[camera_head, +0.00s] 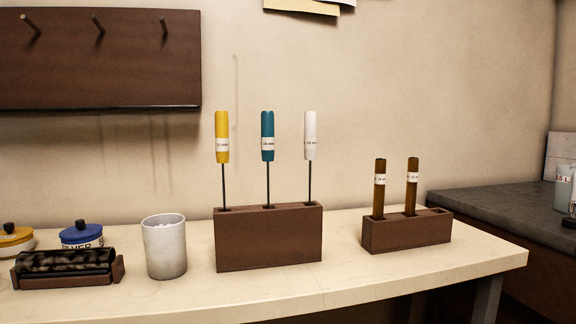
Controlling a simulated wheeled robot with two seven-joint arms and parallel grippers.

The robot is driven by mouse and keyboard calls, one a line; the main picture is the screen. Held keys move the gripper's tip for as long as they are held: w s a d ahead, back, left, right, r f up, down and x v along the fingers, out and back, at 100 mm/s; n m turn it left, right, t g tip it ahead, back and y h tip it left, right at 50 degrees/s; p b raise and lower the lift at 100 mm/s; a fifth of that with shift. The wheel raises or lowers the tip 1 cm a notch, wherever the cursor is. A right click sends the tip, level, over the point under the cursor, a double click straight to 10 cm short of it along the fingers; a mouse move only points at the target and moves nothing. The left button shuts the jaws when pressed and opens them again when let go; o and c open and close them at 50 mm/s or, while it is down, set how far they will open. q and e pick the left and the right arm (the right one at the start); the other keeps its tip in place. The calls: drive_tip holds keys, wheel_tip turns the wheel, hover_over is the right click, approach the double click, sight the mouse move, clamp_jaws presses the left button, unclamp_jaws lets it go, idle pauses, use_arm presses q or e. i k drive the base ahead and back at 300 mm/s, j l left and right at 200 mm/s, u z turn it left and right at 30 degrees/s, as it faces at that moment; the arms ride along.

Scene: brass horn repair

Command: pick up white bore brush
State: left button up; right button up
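The white bore brush (310,137) stands upright in the right hole of a brown wooden block (268,243) on the table. Its white handle with a label is on top, and a thin dark rod runs down into the block. Its lower end is hidden inside the block. A teal-handled brush (267,137) stands in the middle hole and a yellow-handled brush (222,137) in the left hole. Neither of my grippers is in view.
A smaller wooden holder (407,235) with two brown tubes (379,187) stands to the right. A grey-white cup (164,248), a dark roll in a wooden cradle (67,271) and two lidded jars (82,235) are at left. The table front (350,288) is clear.

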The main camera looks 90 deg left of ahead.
sight(311, 138)
drive_tip(key=u, duration=2.55)
drive_tip(key=i+u, duration=0.25)
drive_tip(key=i, duration=0.25)
